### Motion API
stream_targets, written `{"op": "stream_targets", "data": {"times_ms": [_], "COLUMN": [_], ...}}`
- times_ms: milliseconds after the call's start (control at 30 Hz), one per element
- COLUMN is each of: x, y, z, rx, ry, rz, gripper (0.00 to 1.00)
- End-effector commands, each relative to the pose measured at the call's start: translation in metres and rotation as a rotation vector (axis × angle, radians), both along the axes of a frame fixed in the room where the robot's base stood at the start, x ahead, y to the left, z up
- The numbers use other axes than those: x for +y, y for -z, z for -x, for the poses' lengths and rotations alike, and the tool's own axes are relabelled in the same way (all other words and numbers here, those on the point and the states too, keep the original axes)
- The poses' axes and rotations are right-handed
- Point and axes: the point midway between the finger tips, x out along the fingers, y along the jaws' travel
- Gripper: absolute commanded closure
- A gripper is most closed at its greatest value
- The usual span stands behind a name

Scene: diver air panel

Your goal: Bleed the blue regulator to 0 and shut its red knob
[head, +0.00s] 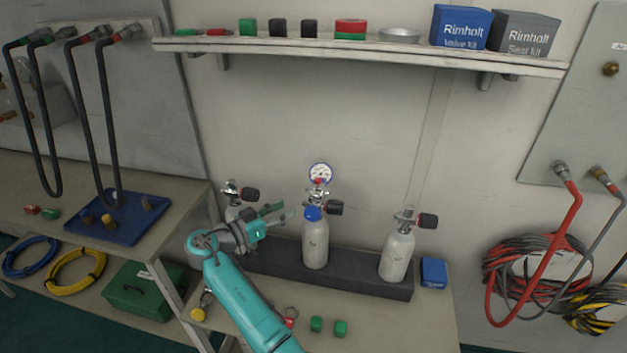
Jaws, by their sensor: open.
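The middle grey cylinder (316,245) stands upright in a dark rack. A blue part (313,213) sits at its neck, with a round white gauge (320,173) above it. The gauge needle is too small to read. A small red part (319,182) shows just under the gauge. A dark knob (335,208) sticks out to the right of the valve. My gripper (284,210) is open and empty, just left of the blue part in the picture. It partly hides the left cylinder; I cannot tell its depth from the middle one.
The left cylinder's valve (232,188) and the right cylinder (397,255) stand in the same rack (355,275). A shelf (380,48) with boxes hangs above. Green caps (316,324) lie on the bench front. A blue box (433,272) is at right. Hoses hang at both sides.

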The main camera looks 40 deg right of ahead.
Motion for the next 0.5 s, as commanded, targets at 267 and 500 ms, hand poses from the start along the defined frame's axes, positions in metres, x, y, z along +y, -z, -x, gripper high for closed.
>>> {"op": "stream_targets", "data": {"times_ms": [267,500], "x": [-0.016,-0.028], "y": [-0.051,-0.057], "z": [-0.002,0.001], "rx": [-0.098,-0.114], "ry": [0.189,0.218], "rz": [0.066,0.077], "gripper": [0.53,0.53]}}
